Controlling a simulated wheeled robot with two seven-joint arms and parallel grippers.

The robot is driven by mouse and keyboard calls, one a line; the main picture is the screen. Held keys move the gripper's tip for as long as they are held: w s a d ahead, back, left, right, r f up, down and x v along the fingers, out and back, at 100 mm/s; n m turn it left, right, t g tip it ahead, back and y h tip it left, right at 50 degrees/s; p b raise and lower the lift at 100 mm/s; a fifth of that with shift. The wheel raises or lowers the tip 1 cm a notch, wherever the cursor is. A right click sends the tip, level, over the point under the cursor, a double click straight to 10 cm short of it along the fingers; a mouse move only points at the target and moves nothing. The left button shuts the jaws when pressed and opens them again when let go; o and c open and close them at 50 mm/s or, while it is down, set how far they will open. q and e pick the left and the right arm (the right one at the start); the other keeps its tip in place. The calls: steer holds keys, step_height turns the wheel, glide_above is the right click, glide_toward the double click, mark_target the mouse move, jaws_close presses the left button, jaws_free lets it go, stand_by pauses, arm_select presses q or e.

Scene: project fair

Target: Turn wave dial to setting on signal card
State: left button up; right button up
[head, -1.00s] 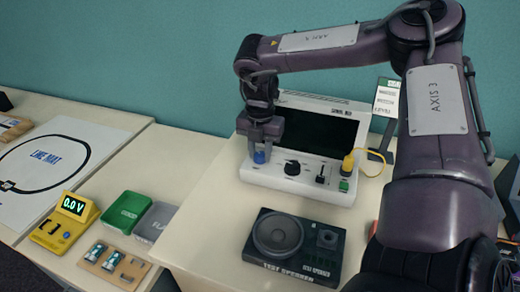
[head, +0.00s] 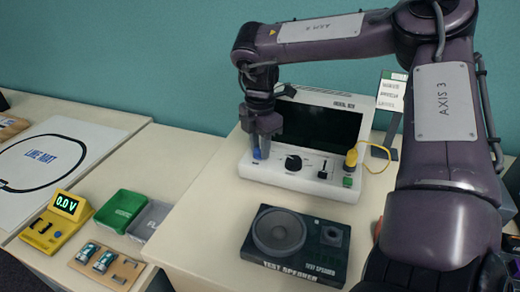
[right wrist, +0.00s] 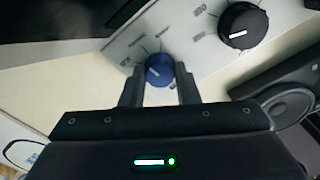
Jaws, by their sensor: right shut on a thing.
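The white signal unit (head: 308,183) stands on the right-hand table, with a dark screen and a row of controls. My right gripper (head: 261,150) points down at its left end, shut on the blue wave dial (head: 256,155). In the right wrist view, the blue dial (right wrist: 159,69) sits between the two fingertips (right wrist: 158,84). A short white pointer line shows on its face; the labels around it are too blurred to read. The signal card (head: 391,96) stands behind the unit at the right; its small writing is not legible. My left gripper is out of view.
A black knob (head: 293,163), a slider (head: 324,169) and a yellow plug with cable (head: 351,158) are right of the dial. A test speaker (head: 292,245) lies in front. A yellow meter (head: 58,220) and green tray (head: 121,210) are at left.

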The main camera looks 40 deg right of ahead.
steer(key=shift+m, duration=0.5)
steer(key=shift+m+b, duration=0.3)
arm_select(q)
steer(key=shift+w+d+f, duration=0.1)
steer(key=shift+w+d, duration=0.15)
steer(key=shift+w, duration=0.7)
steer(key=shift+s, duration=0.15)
arm_select(e)
steer(key=o, duration=1)
steer(key=shift+c, duration=0.2)
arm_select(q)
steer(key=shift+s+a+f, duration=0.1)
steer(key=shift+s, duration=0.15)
arm_select(e)
step_height(320, 180, up, 8)
steer(key=shift+f, duration=0.1)
